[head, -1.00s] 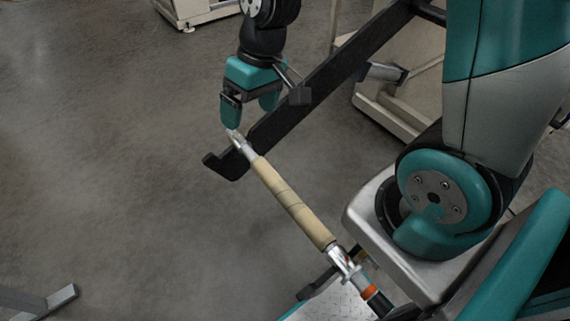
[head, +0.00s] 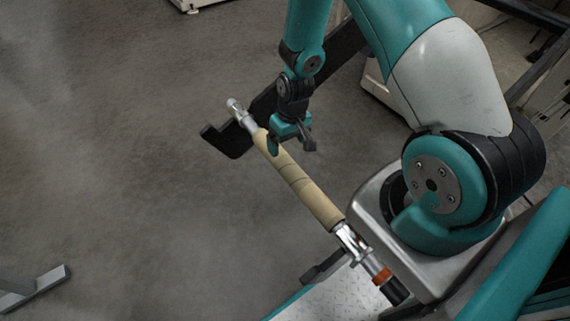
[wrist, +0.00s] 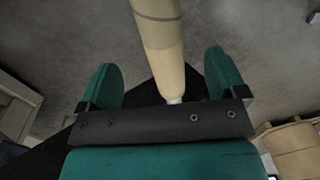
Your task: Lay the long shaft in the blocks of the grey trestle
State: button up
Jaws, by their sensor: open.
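The long shaft (head: 297,181) runs diagonally in the head view, with a tan middle, metal ends, an orange band and a black near end. It lies across the hooked end of a black bar (head: 226,143); whether it touches is hard to tell. My gripper (head: 289,139) is open at the tan part, towards the far end. In the wrist view the shaft's tan part (wrist: 163,45) shows between the two open teal fingers, apart from both. A grey metal foot (head: 36,289) at the lower left may belong to the trestle; its blocks are not in view.
A treaded plate (head: 335,295) with a teal edge lies beneath the shaft's near end. A tan roll (wrist: 296,147) shows at the lower right of the wrist view. Pale machine parts stand at the back. Grey floor at the left is open.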

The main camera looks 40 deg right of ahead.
aim_at(285, 158)
jog(key=f, duration=0.3)
jog(key=f+b, duration=0.1)
jog(key=f, duration=0.2)
jog(key=a+f, duration=0.1)
jog(key=f, duration=0.2)
jog(key=shift+f+b, duration=0.3)
grip_shut()
grip_release()
